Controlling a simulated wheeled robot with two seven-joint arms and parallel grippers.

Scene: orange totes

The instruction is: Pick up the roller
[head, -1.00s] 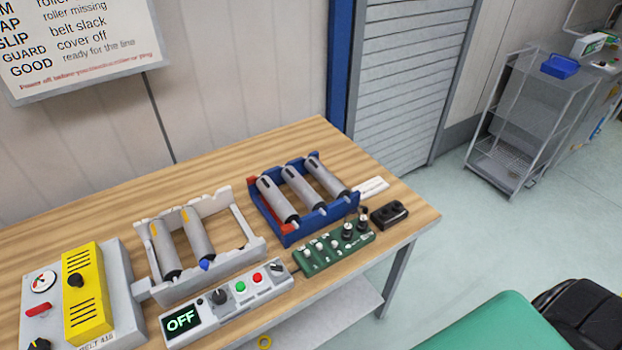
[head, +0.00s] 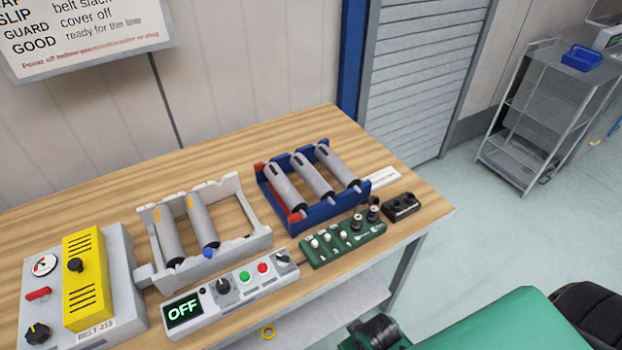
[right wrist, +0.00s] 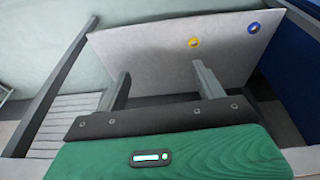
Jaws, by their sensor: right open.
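Three grey rollers lie side by side in a blue rack with red parts (head: 318,217) on the table: a left roller (head: 283,185), a middle roller (head: 312,176) and a right roller (head: 338,165). Two more grey rollers with yellow marks, one (head: 168,235) left of the other (head: 203,220), lie in a pale grey frame (head: 245,244). In the right wrist view my right gripper (right wrist: 160,82) is open and empty, its two fingers well apart, with no roller between them. My left gripper is out of view.
A control box reading OFF (head: 183,311), a green switch panel (head: 343,243) and a black block (head: 401,206) stand along the table's front edge. A yellow-covered grey unit (head: 88,275) is at left. A yellow ring (head: 268,332) lies on the lower shelf. The table's back is clear.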

